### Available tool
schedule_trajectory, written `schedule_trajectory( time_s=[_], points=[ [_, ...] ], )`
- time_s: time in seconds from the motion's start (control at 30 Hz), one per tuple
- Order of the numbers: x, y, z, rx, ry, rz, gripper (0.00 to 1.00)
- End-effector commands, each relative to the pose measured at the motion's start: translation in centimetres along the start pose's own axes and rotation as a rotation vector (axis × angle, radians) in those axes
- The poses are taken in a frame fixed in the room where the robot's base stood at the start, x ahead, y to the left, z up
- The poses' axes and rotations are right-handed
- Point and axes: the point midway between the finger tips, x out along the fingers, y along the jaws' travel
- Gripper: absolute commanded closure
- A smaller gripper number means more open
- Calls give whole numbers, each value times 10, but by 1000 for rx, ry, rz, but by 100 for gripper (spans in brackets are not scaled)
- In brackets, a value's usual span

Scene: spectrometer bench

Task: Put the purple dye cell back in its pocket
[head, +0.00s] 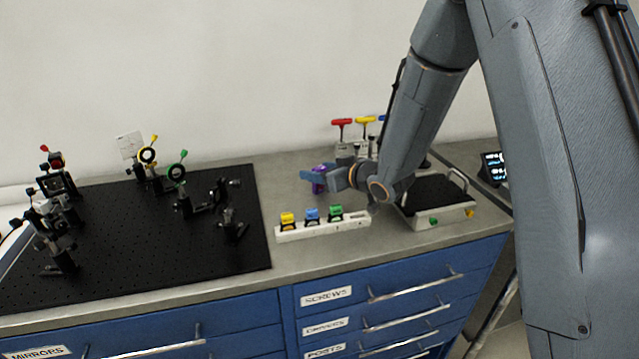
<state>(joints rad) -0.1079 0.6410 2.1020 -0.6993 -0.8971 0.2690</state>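The purple dye cell (318,188) is at my gripper (314,176), above the grey bench and behind the white rack. The blue fingers cross its middle, with purple showing above and below them. The gripper looks shut on it. It appears roughly upright. The white rack (290,236) lies near the bench's front edge. It holds a yellow cell (288,220), a blue cell (312,214) and a green cell (336,212) in a row. The right end of the rack shows no cell; part of it is close to my arm in the picture.
A black optical breadboard (130,270) with several mounts fills the left. Hex keys with red (342,121) and yellow (366,120) handles stand behind my arm. A grey tray (436,220) with a black top is right of the rack. Bare bench lies between breadboard and gripper.

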Motion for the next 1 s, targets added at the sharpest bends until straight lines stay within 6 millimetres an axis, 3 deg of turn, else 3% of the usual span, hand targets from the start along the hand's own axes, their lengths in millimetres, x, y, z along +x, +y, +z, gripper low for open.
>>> schedule_trajectory(
  time_s=[0.03, 0.2, 0.3, 0.67, 1.0],
  points=[
    [0, 0, 0, 0, 0, 0, 54],
    [0, 0, 0, 0, 0, 0, 82],
    [0, 0, 0, 0, 0, 0, 94],
    [-2, 0, -6, 0, 2, 0, 94],
    [-18, 0, -50, -4, 5, 1, 94]
  ],
)
